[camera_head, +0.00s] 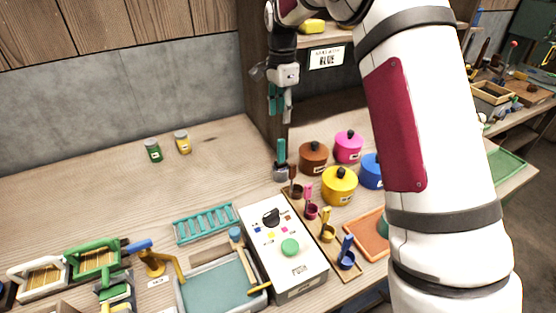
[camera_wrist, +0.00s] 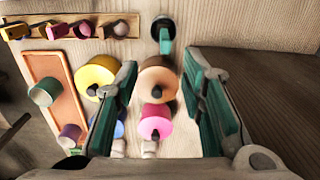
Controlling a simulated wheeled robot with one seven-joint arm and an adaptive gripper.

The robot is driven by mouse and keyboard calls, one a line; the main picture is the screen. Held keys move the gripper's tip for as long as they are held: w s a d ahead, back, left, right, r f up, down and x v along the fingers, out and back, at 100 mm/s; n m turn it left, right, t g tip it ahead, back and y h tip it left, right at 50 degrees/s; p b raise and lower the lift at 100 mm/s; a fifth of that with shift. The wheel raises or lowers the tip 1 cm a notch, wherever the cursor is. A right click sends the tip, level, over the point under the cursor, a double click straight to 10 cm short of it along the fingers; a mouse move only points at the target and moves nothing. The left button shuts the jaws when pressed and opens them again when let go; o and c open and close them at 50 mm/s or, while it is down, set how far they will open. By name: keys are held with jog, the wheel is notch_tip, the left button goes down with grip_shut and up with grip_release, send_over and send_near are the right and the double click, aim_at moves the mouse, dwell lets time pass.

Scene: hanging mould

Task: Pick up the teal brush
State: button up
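The teal brush (camera_head: 281,152) stands upright in a small grey cup (camera_head: 281,174) on the wooden table, next to the brown pot. In the wrist view the brush (camera_wrist: 166,45) shows from above at the top centre, beyond my fingertips, with the dark round cup (camera_wrist: 161,23) around its far end. My gripper (camera_head: 281,112) hangs above the brush, fingers pointing down, clear of it. In the wrist view my gripper (camera_wrist: 160,70) has its two teal-padded fingers spread wide with nothing held between them.
Brown (camera_head: 313,158), pink (camera_head: 348,147), yellow (camera_head: 340,186) and blue (camera_head: 371,171) lidded pots stand close to the right. A rack of small scoops (camera_head: 321,230) and a white control box (camera_head: 284,250) lie in front. A wooden shelf side (camera_head: 262,75) rises behind. Table left of the cup is clear.

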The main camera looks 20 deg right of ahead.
aim_at(281, 140)
jog(key=f, duration=0.6)
jog(key=f+p, duration=0.1)
jog(key=f, duration=0.2)
jog(key=shift+w+f, duration=0.25)
jog(key=shift+w, duration=0.1)
jog(key=shift+w+d+f+p, duration=0.1)
jog(key=shift+f+p, duration=0.25)
jog(key=shift+f, duration=1.05)
jog(key=shift+w+d+f+p, duration=0.1)
jog(key=shift+f+p, duration=0.25)
jog(key=shift+f, duration=1.05)
grip_shut()
